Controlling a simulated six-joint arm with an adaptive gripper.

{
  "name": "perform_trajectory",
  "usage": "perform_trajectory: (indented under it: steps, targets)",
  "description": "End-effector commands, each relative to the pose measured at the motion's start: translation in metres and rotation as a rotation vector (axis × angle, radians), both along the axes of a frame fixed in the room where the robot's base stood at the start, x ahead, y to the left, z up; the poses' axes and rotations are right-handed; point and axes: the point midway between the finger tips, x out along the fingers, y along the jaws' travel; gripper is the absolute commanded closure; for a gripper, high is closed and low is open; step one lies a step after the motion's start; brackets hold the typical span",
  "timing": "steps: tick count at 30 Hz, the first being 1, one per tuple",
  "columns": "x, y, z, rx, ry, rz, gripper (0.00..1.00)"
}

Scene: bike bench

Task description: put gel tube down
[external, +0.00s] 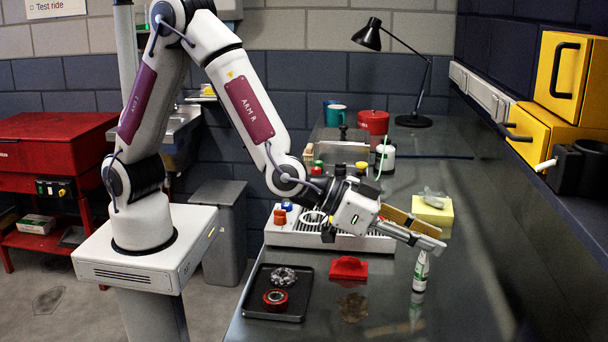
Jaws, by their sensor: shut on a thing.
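The gel tube (420,272) is a slim white tube with green markings, near the front right part of the dark bench top (465,290). My gripper (428,246) reaches down from the left and is shut on the tube's upper end. The tube hangs nearly upright below the fingers, tilted slightly. Its lower end is at or very close to the bench, with its reflection just below; I cannot tell whether it touches. The fingers hide the tube's top.
Left of the tube are a red block-like object (348,268), a brownish patch (353,307) and a black tray (258,310) with round parts. A yellow block (432,214) and a slotted rack (344,240) stand behind. The bench right of the tube is clear.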

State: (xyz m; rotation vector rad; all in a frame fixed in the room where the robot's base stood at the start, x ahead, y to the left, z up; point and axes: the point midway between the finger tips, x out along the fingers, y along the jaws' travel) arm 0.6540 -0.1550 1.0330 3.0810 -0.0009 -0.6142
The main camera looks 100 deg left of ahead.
Motion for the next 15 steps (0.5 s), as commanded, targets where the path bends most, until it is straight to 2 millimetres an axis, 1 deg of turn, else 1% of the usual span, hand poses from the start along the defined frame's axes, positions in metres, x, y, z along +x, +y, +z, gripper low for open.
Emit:
perform_trajectory:
  steps: [14,15]
  targets:
    - [0.0001,-0.0001,-0.0036,0.001,-0.001,0.000,0.91]
    - [0.0001,-0.0001,-0.0040,0.001,-0.001,-0.001,0.72]
